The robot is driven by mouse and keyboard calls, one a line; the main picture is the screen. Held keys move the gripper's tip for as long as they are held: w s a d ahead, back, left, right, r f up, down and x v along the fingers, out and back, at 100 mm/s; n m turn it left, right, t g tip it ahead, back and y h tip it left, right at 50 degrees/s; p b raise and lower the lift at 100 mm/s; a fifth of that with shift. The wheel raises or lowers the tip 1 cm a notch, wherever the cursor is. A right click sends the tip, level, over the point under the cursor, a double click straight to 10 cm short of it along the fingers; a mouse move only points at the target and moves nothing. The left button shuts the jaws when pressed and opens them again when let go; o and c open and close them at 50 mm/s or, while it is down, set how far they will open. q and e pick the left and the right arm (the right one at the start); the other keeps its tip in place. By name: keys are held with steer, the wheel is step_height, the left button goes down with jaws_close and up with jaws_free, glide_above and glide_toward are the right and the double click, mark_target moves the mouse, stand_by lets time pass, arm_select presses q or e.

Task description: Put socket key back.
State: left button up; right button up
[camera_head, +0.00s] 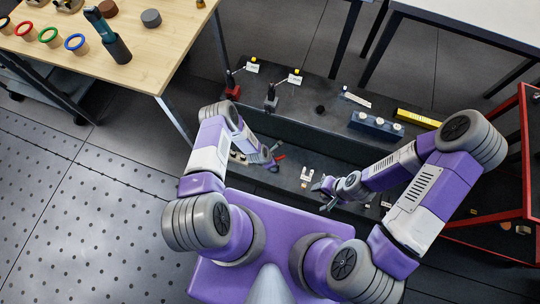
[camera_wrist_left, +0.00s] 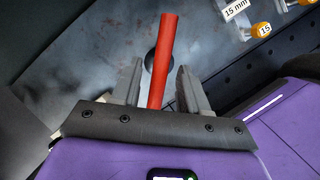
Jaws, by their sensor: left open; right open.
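A red bar (camera_wrist_left: 163,60), which may be the socket key's handle, stands out between the fingers of my left gripper (camera_wrist_left: 158,88) in the left wrist view. There is a gap on each side of it, and the fingers are apart. In the head view a small red piece (camera_head: 280,157) shows beside my left gripper (camera_head: 270,160), over the dark bench's lower level. The rest of the tool is hidden or too small to tell. My right gripper (camera_head: 328,190) is open and empty farther right, over the same lower level.
The dark bench's upper shelf carries a red stand (camera_head: 232,90), a grey stand (camera_head: 271,100), a blue block (camera_head: 376,126) and a yellow case (camera_head: 418,118). A small white piece (camera_head: 305,174) lies between my grippers. A wooden table (camera_head: 155,52) is at left, a red-framed rack (camera_head: 524,150) at right.

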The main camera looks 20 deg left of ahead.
arm_select(q)
steer(key=s+d+r+m+g+p, duration=0.1)
steer(key=s+r+m, duration=0.4)
steer(key=r+m, duration=0.3)
steer(key=s+d+r+m+g+h+p, duration=0.1)
steer(key=s+r+m, duration=0.3)
steer(key=r+m, duration=0.4)
steer(key=s+d+r+m+p, duration=0.1)
steer(key=s+r+m, duration=0.4)
steer(key=r, duration=0.9)
steer(key=m+p, duration=0.1)
steer(key=m, duration=0.2)
steer(key=shift+s+g, duration=0.35)
steer(key=shift+g, duration=0.05)
